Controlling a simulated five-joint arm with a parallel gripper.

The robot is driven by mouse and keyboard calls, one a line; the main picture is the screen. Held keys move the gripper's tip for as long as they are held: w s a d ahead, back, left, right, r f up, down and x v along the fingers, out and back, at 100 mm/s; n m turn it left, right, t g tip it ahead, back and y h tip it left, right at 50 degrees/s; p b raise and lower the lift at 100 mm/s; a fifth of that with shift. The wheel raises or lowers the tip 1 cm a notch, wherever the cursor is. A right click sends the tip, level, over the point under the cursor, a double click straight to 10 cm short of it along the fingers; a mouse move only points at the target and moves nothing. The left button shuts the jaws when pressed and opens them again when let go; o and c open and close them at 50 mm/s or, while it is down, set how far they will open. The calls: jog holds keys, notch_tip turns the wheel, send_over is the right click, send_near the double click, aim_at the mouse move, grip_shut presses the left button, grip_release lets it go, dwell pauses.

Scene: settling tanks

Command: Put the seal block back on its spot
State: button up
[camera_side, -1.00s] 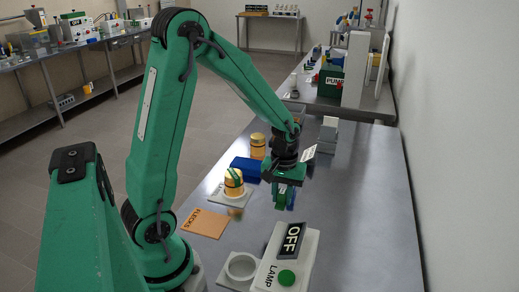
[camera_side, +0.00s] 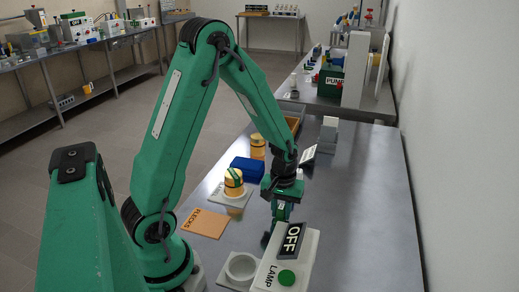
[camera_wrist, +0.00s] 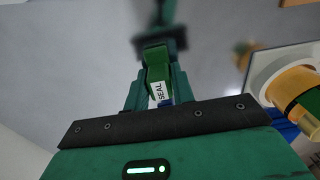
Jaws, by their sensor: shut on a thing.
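The seal block is green with a white SEAL label. In the wrist view the block (camera_wrist: 156,68) sits between the two fingers of my gripper (camera_wrist: 152,90), which is shut on it. In the side view my gripper (camera_side: 282,208) points down, low over the grey bench, behind the lamp box. The block's lower end is hard to make out there, so I cannot tell whether it touches the bench. A dark green reflection shows on the bench below it. I cannot pick out the block's marked spot in either view.
The lamp box (camera_side: 283,264) with an OFF sign and green button stands in front. Left of it is a white round holder (camera_side: 241,268). The bench's right side (camera_side: 365,215) is clear.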

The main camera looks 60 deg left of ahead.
aim_at(281, 207)
jog(key=shift+f, duration=0.15)
jog(key=o, duration=1)
jog(key=shift+r, duration=0.25)
jog(key=shift+r, duration=5.95)
